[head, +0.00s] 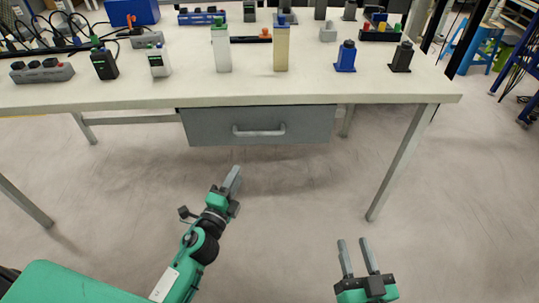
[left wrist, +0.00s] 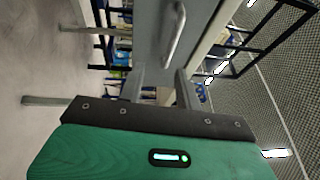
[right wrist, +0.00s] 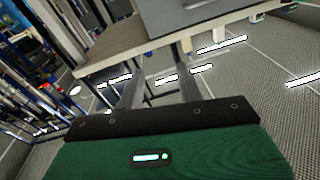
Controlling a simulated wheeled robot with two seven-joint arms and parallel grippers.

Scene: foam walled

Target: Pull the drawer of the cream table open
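The cream table (head: 130,97) spans the upper head view. Its grey drawer (head: 210,127) hangs under the tabletop, and its front looks closed. A light grey bar handle (head: 258,131) crosses the middle of the drawer front. My left gripper (head: 234,174) is below and in front of the drawer, apart from the handle. In the left wrist view its fingers (left wrist: 160,82) are spread and empty, and the handle (left wrist: 175,36) lies beyond them. My right gripper (head: 354,242) is open and empty, lower right, in front of the table.
Bottles (head: 221,50), several small devices, cables and blocks stand on the tabletop. A table leg (head: 402,160) stands right of the drawer. A blue stool (head: 484,42) is at the back right. The floor (head: 290,200) before the drawer is clear.

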